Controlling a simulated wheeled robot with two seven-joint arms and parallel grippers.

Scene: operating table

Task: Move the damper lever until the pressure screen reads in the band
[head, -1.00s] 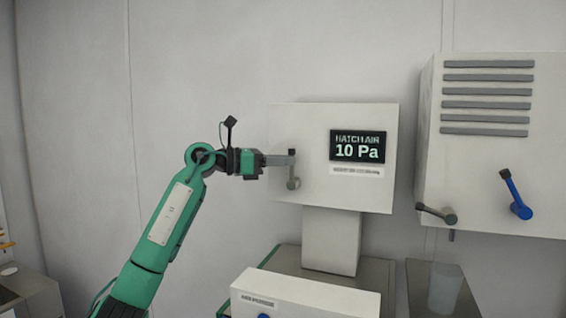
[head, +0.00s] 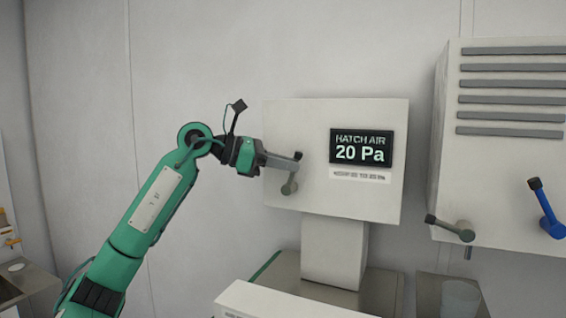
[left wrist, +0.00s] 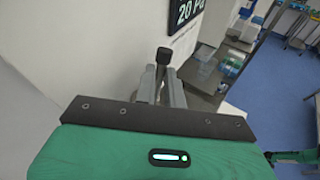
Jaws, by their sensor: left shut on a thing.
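The damper lever (head: 291,176) is a short grey arm with a dark knob on the left of the white box's front. It leans up and slightly right from its round pivot. My left gripper (head: 285,161) comes in from the left, shut on the lever near its knob. In the left wrist view the dark knob (left wrist: 163,56) shows between the two grey fingers. The pressure screen (head: 361,148) reads "HATCH AIR 20 Pa". It is partly cut off in the left wrist view (left wrist: 187,15). The label (head: 360,177) under it is too small to read surely. My right gripper is not seen.
A white vented cabinet (head: 500,185) hangs at the right, with a grey lever (head: 452,229) and a blue lever (head: 546,208). A clear cup (head: 460,298) stands below. A white box (head: 290,303) is low in front. The wall above is clear.

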